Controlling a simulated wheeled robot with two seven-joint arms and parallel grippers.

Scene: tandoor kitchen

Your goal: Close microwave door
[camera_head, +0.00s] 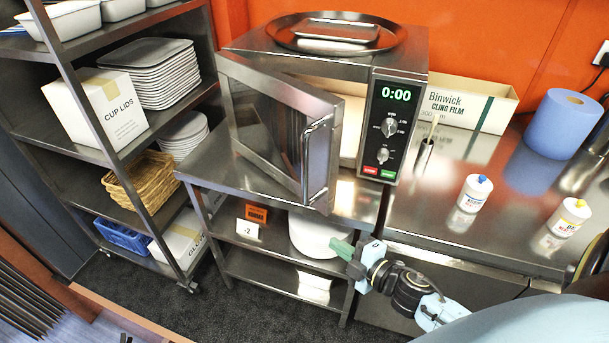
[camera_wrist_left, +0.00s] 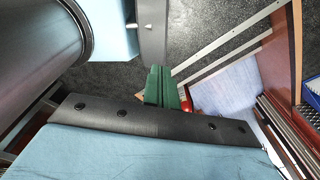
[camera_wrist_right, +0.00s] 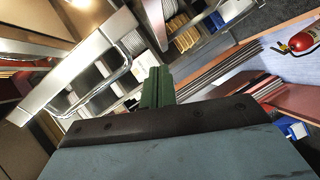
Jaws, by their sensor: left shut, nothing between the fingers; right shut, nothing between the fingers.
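The microwave (camera_head: 408,60) stands on a steel counter, and its door (camera_head: 265,130) is part open, hinged at the left and swung out toward me. A bar handle (camera_head: 318,160) runs along the door's free edge. My right gripper (camera_head: 343,248) is shut and empty, below and right of the handle, in front of the counter's lower shelves. The right wrist view shows its green fingers (camera_wrist_right: 157,88) closed, with the door's handle (camera_wrist_right: 92,98) to their left, apart from them. My left gripper (camera_wrist_left: 161,87) is outside the head view; its fingers are shut and empty over the dark floor.
A round tray (camera_head: 290,35) lies on the microwave. A cling film box (camera_head: 465,103), blue roll (camera_head: 563,123) and two small bottles (camera_head: 474,193) stand on the right counter. A shelf rack (camera_head: 75,95) with plates and baskets stands left.

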